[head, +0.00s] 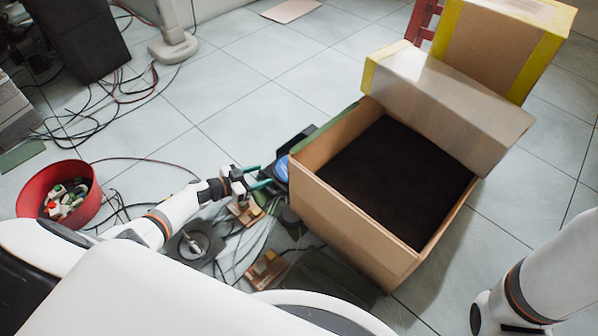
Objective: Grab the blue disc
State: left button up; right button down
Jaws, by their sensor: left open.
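The blue disc (281,169) shows as a small blue patch beside the left wall of the cardboard box, partly hidden by dark items and the box. My left gripper (262,177) is just left of it, with its two teal fingers spread open toward it and nothing visible between them. I cannot tell whether a fingertip touches the disc. My right arm comes in at the lower right, and its gripper jaws are not clearly visible.
The open cardboard box (340,216) with a dark inside stands right of the disc. Circuit boards (267,270), a speaker (193,244) and cables lie near my left arm. A red bowl (30,199) of small parts sits at left.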

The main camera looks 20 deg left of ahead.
aim_at(285, 172)
pick_arm(q)
jog(key=b+x, duration=0.1)
jog(key=x, duration=0.1)
jog(key=b+x, duration=0.1)
jog(key=x, duration=0.1)
jog(key=shift+w+d+f+b, duration=0.15)
jog(key=shift+w+f+b, duration=0.05)
jog(key=shift+f+b, duration=0.2)
jog(key=shift+w+d, duration=0.25)
jog(key=shift+w, duration=0.2)
jog(key=b+x, duration=0.4)
jog(key=shift+d+r, duration=0.2)
jog(key=shift+w+d+b, duration=0.25)
jog(key=shift+w+b, duration=0.1)
jog(key=shift+w, duration=0.05)
jog(key=shift+r, duration=0.1)
jog(key=shift+c, duration=0.2)
jog(key=c, duration=1)
